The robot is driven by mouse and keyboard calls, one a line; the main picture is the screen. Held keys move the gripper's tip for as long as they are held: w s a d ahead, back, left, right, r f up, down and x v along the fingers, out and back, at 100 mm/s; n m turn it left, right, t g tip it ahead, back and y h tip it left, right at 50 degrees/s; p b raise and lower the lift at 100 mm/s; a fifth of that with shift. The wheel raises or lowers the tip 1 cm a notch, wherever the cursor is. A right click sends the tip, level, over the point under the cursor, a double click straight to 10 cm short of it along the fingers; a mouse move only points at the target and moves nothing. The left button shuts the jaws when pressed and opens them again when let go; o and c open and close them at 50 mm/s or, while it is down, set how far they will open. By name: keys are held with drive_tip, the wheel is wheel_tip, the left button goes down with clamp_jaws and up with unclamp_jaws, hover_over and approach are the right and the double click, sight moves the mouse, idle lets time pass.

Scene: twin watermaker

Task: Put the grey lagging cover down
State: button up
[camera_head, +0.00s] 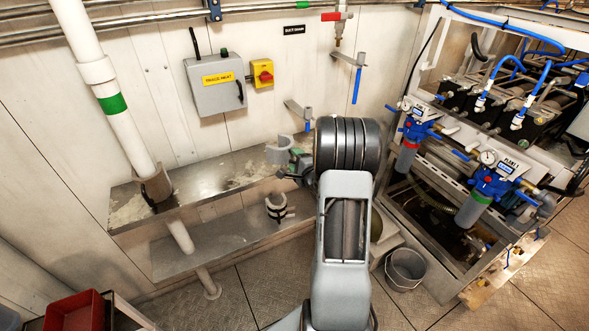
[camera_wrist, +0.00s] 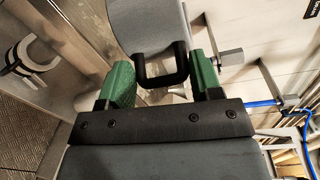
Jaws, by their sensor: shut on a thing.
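My gripper (camera_wrist: 162,80) is shut on the black handle (camera_wrist: 160,66) of the grey lagging cover (camera_wrist: 143,22), between its green finger pads. In the head view the cover (camera_head: 276,153) is a grey curved shell at the left of my wrist, over the right end of the upper metal shelf (camera_head: 225,174). My wrist and arm hide part of the gripper there. I cannot tell whether the cover touches the shelf.
The upper shelf's middle is clear. Valve handles (camera_head: 300,112) project from the wall nearby. The watermaker rack (camera_head: 470,170) stands right.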

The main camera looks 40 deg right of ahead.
wheel_tip(320, 180, down, 6)
drive_tip(key=w+d+p, duration=0.1)
drive_tip(key=w, duration=0.1)
drive_tip(key=shift+w+d+f, duration=0.25)
drive_tip(key=shift+w, duration=0.05)
drive_tip(key=shift+f, duration=0.2)
drive_tip(key=o, duration=1)
